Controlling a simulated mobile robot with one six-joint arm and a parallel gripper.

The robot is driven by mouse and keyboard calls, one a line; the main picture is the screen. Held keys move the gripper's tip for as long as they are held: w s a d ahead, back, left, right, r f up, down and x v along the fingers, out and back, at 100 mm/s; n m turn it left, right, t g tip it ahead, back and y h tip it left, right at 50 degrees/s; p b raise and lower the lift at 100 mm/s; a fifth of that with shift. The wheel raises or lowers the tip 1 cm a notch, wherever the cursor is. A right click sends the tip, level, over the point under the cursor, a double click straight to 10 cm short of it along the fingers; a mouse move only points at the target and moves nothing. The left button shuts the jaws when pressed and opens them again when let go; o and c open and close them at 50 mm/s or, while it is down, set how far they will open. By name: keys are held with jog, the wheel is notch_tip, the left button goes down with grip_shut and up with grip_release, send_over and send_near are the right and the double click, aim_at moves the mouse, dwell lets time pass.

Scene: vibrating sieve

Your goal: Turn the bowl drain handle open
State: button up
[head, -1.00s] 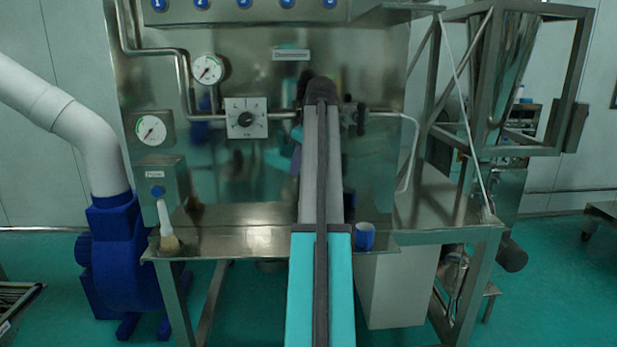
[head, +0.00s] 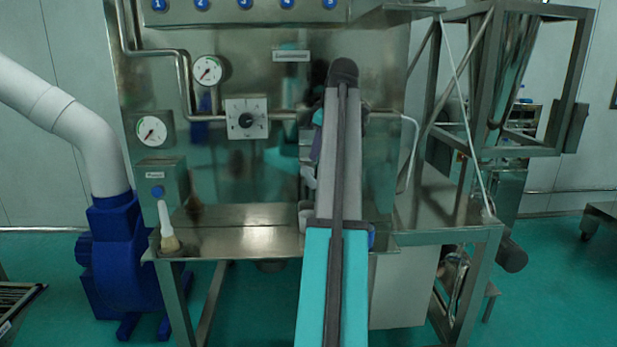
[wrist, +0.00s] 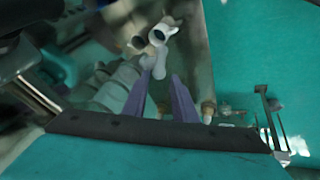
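I cannot make out the bowl drain handle for certain in either view. My gripper (wrist: 162,76) shows in the wrist view as two purple fingers standing apart, with no object clearly held between them. Past the fingertips is a pale, jointed tubular shape (wrist: 154,40) with round dark ends; I cannot tell whether it is a real part or a reflection in the steel. In the head view my arm covers the middle of the machine, and only a bit of purple finger shows at its left side.
A steel bench (head: 240,215) runs below a shiny panel with a dial knob (head: 246,119) and gauges (head: 207,70). A blue blower (head: 118,255) stands left; a steel frame (head: 565,80) stands right. My arm mostly covers a blue cup.

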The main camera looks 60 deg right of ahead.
aim_at(309, 176)
jog(key=p+x, duration=0.3)
jog(key=x, duration=0.9)
jog(key=shift+w+f, duration=0.1)
jog(key=shift+f, duration=0.1)
grip_shut()
jog(key=shift+d+t, duration=0.1)
jog(key=shift+t, duration=0.2)
jog(key=shift+f+m+t+y+b, duration=0.15)
jog(key=shift+m+t+y+b, duration=0.25)
jog(key=shift+t+y+b, duration=0.9)
jog(key=shift+t+b, duration=0.15)
jog(key=shift+t, duration=0.35)
